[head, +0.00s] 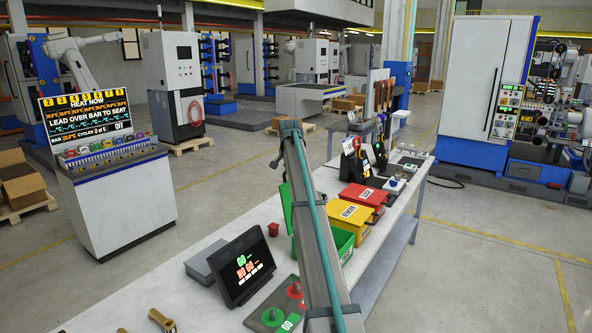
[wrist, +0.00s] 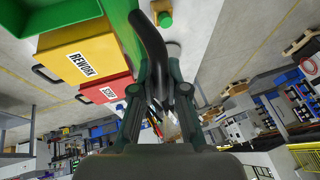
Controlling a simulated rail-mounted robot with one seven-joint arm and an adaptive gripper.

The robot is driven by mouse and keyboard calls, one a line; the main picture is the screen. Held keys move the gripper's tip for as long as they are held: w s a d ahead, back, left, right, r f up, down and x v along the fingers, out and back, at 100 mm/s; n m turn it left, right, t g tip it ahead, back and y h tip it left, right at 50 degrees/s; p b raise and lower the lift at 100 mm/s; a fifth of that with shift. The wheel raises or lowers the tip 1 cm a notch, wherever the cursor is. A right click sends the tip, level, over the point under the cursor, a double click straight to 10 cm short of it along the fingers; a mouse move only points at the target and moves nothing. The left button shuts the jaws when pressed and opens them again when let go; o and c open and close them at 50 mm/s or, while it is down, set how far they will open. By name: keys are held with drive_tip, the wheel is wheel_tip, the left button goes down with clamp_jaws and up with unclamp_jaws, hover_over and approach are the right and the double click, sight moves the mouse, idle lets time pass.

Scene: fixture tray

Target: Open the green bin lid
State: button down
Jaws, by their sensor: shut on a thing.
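The green bin (head: 343,246) stands on the bench behind my arm, and part of its inside shows. Its green lid (head: 286,207) is raised and stands steeply at the bin's left side, partly hidden by my arm. In the wrist view the lid (wrist: 122,32) runs up beside a curved black handle (wrist: 147,38). My gripper (wrist: 158,88) is shut on this handle, its fingers on both sides of it. In the head view my arm hides the gripper and handle.
A yellow REWORK bin (head: 346,213) and a red bin (head: 366,197) stand beyond the green bin. A dark display (head: 243,266), a red button (head: 273,230) and a plate with red and green knobs (head: 275,308) are at the near left.

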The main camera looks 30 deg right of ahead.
drive_tip(key=c, duration=1.2)
unclamp_jaws()
drive_tip(key=v, duration=1.2)
